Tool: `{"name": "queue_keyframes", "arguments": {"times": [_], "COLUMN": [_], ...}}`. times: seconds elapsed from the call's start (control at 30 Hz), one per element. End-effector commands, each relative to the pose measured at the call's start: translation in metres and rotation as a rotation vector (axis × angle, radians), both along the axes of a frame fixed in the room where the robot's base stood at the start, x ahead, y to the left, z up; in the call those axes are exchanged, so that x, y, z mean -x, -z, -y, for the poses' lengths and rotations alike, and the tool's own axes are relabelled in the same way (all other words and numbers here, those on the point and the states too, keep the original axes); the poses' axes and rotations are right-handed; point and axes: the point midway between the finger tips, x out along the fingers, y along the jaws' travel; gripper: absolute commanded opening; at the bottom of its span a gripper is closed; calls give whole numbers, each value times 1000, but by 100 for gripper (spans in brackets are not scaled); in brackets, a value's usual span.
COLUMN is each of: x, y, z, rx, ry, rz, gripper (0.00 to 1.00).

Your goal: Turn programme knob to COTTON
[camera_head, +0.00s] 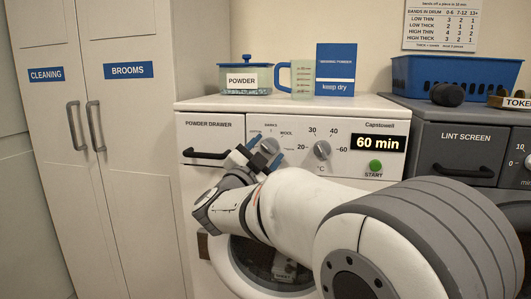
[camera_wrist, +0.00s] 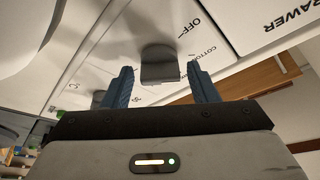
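The programme knob (camera_head: 270,146) is a grey round knob on the white washing machine's front panel, right of the powder drawer. The WOOL mark is readable at its upper right; its pointer direction is unclear. In the wrist view, which is turned over, the knob (camera_wrist: 158,66) shows as a dark grey block, with the OFF and COTTON (camera_wrist: 208,53) marks to its right. My gripper (camera_head: 262,155) has its blue fingers at the knob. In the wrist view my gripper (camera_wrist: 160,82) is open, fingers either side of the knob with visible gaps; contact is not seen.
The temperature knob (camera_head: 322,149), the 60 min display (camera_head: 378,143) and the green START button (camera_head: 375,166) are to the right. The powder drawer handle (camera_head: 206,154) sticks out close on the left. A powder tub (camera_head: 246,79) and jug (camera_head: 302,77) stand on top.

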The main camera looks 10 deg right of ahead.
Motion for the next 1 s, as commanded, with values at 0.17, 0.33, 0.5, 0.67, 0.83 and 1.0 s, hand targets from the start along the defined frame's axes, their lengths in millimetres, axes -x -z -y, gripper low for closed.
{"name": "queue_keyframes", "arguments": {"times": [0.17,0.33,0.5,0.67,0.83,1.0], "x": [0,2,18,38,54,59], "y": [0,0,5,14,20,23], "z": [0,-1,-15,-32,-44,-47], "rx": [0,0,0,1,1,0], "ry": [1,0,-3,-3,-3,0], "rz": [1,0,0,0,-1,0], "gripper": [60,60,60,60,60,60]}}
